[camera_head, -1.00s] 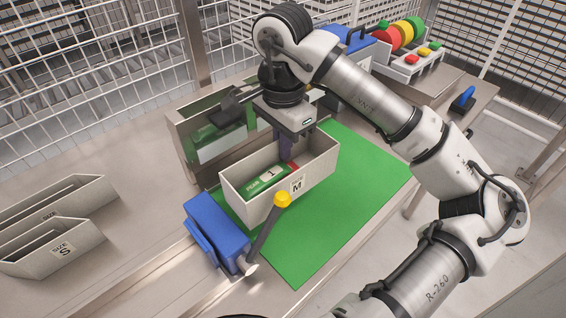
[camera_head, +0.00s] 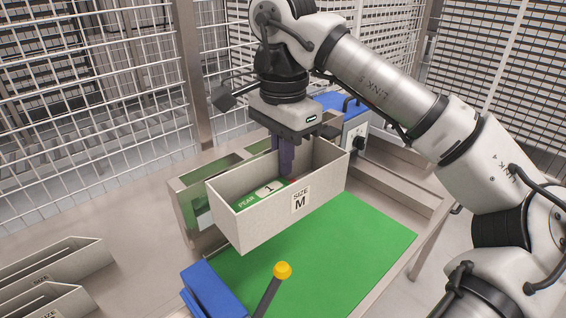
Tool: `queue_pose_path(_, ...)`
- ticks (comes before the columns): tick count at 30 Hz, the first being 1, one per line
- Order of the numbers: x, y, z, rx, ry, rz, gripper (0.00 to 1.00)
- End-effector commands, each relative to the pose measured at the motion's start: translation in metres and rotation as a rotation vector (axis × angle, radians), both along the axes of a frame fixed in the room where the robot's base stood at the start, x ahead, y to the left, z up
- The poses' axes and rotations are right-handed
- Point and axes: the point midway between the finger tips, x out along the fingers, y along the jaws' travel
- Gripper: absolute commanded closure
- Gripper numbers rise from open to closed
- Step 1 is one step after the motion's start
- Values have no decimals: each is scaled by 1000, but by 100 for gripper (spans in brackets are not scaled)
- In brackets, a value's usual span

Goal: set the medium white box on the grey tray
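The medium white box (camera_head: 270,218), an open bin with a "SIZE M" label, hangs a little above the green mat (camera_head: 350,235). My gripper (camera_head: 287,160) reaches down from above, with its purple fingers at the box's far long wall. It appears shut on that wall; the fingertips are partly hidden by the box. Inside the box lies a green pack (camera_head: 262,195) marked "PEAR 1", with a small red thing beside it, mostly hidden. I cannot make out a grey tray for certain.
A blue device with a yellow-knobbed lever (camera_head: 282,270) stands in front of the box. Small bins (camera_head: 60,262) sit at the left. A steel frame (camera_head: 190,205) is behind the box, and a blue-topped machine (camera_head: 345,115) at the back. The mat's right part is clear.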

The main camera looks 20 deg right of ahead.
Motion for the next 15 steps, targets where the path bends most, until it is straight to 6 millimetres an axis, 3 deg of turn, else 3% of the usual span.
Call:
queue_pose_path(1, 0, 0, 10, 0, -1, 0, 100)
queue_pose_path(6, 0, 0, 21, 0, 0, 0, 100)
queue_pose_path(15, 0, 0, 19, 0, 0, 0, 100)
